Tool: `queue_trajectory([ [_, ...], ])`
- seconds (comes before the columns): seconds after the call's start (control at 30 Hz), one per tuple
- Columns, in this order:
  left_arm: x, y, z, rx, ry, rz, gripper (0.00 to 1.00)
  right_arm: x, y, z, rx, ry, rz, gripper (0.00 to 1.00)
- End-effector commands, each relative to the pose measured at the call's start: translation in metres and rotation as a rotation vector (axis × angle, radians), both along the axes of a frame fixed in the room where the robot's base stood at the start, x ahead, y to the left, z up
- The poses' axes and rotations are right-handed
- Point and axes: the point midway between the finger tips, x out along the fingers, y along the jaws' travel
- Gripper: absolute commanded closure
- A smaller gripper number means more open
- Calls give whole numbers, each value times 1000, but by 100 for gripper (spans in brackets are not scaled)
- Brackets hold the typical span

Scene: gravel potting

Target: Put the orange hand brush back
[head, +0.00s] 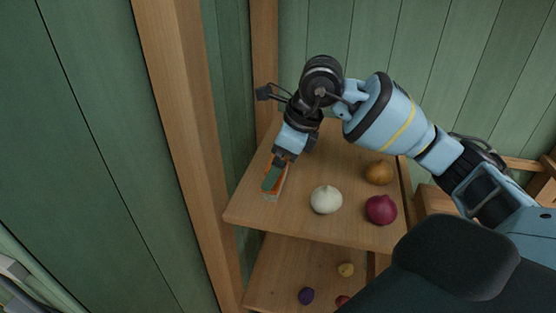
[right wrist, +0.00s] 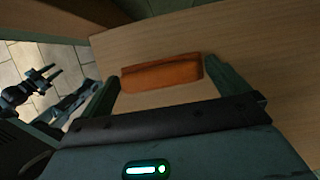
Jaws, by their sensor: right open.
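The orange hand brush (right wrist: 162,72) lies on the upper wooden shelf (head: 245,211). In the right wrist view its orange body sits between the two spread fingers of my right gripper (right wrist: 173,88), with a visible gap at the right finger. In the head view the right gripper (head: 274,178) points down at the shelf's left part and hides most of the brush. No bristles can be made out. A small dark two-pronged shape, apparently my left gripper (right wrist: 44,80), shows at the left of the right wrist view, over the tiled floor; its opening is unclear.
On the upper shelf, right of the gripper, are a white bulb (head: 326,200), a brown bulb (head: 378,173) and a dark red bulb (head: 381,210). A lower shelf (head: 270,272) holds small round things. A wooden post (head: 185,130) stands close on the left.

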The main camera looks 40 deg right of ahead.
Motion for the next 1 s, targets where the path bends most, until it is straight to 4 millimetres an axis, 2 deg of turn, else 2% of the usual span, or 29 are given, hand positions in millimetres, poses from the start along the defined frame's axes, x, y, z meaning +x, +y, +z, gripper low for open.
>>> queue_trajectory([
  [0.17,2,0,2,0,-4,-1,62,-4,-4,19,0,-5,-1,0],
  [0.6,5,0,7,0,-15,1,62,-28,-25,96,1,-4,-1,0],
  [0.8,6,0,8,0,-18,1,62,-34,-29,111,1,-2,-1,0],
  [1.0,6,0,8,0,-17,1,62,-35,-30,114,1,1,0,0],
])
